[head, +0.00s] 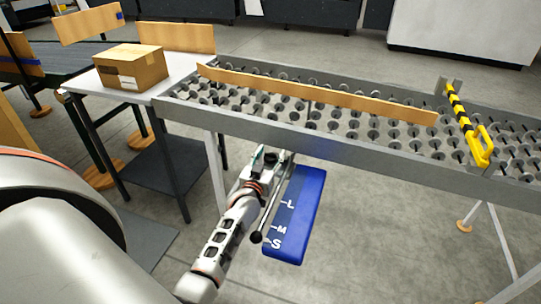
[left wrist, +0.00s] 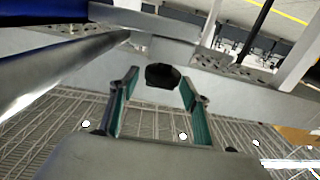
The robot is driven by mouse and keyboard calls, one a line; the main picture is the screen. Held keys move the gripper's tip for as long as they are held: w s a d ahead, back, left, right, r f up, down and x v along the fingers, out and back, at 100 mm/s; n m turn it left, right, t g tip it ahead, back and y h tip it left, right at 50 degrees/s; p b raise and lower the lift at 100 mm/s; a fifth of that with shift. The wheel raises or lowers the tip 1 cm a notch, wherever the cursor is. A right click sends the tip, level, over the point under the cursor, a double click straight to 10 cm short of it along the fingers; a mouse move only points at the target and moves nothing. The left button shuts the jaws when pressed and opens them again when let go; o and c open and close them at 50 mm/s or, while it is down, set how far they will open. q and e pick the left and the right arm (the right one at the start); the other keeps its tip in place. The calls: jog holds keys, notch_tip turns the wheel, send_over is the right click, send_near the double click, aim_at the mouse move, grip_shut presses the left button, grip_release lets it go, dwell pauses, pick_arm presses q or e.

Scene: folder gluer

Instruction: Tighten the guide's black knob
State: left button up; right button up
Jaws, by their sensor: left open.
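The black knob (left wrist: 162,75) shows in the left wrist view, on the underside of the grey conveyor frame. My left gripper (left wrist: 160,88) is open, with its teal-padded fingers to either side of the knob. I cannot tell whether either finger touches it. In the head view my left gripper (head: 265,158) is at the near side rail of the conveyor, and the knob is hidden there. The wooden guide (head: 320,94) lies at a slant along the conveyor. My right gripper is not in view.
A blue plate (head: 302,205) marked L, M, S hangs right beside my left gripper, with a ball-ended rod (head: 256,237) close to the wrist. The wheeled conveyor (head: 380,162) carries a yellow-black bar (head: 462,120). A carton (head: 131,67) sits on the table at left.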

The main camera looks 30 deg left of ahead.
pick_arm(q)
jog(key=c, duration=1.1)
